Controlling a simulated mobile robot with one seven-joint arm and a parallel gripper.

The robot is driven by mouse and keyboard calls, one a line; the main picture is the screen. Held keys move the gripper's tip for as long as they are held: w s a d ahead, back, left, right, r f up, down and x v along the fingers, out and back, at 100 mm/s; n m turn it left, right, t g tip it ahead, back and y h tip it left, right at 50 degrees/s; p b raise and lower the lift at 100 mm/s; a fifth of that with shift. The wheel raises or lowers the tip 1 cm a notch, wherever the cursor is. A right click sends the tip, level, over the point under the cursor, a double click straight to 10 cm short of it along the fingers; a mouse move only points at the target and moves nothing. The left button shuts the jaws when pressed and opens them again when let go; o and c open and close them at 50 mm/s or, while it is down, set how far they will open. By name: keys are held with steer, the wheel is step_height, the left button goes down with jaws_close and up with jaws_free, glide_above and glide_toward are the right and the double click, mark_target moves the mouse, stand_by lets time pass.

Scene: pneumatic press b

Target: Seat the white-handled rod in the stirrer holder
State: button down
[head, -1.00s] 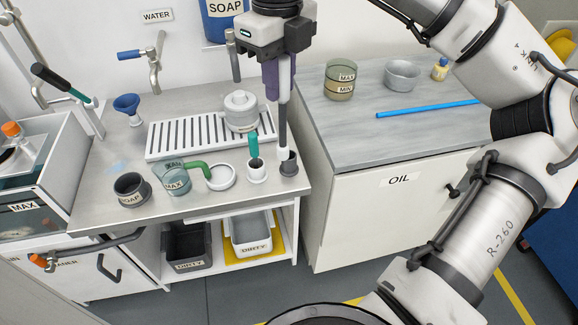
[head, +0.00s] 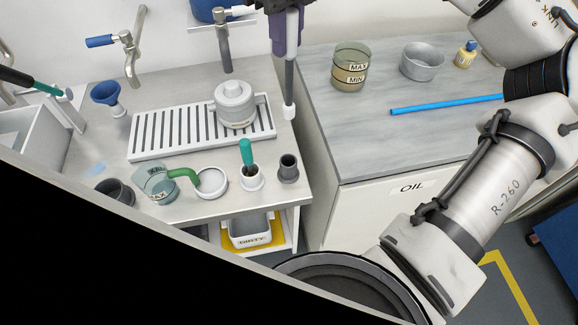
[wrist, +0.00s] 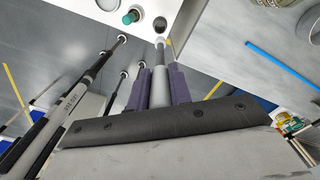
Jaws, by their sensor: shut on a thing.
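The white-handled rod (head: 289,75) hangs upright from my gripper (head: 286,40), with a grey shaft and a white lower end. My purple fingers are shut on its white handle. In the wrist view the rod (wrist: 160,82) stands between the fingers of my gripper (wrist: 161,85). A dark grey cup-like holder (head: 288,169) stands at the counter's right front edge, with an open top that looks empty. The rod's lower end shows above this holder in the head picture, apart from it. Beside it, a white holder (head: 251,184) contains a teal-handled tool (head: 246,152). I cannot tell which is the stirrer holder.
A drain rack (head: 160,135) with a lidded grey pot (head: 235,102) lies behind. The oil cabinet (head: 365,205) is close on the right. Black covers the head view's lower left.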

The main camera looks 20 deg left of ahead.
steer(key=shift+s, duration=0.15)
step_height(320, 180, down, 16)
steer(key=p, duration=0.3)
steer(key=shift+f, duration=0.25)
step_height(320, 180, down, 3)
steer(key=shift+f, duration=0.1)
steer(key=shift+f+b, duration=0.3)
steer(key=shift+b, duration=0.1)
steer(key=c, duration=1.3)
jaws_free()
steer(key=shift+r, duration=0.1)
steer(key=shift+r+p, duration=0.15)
steer(key=shift+p, duration=0.4)
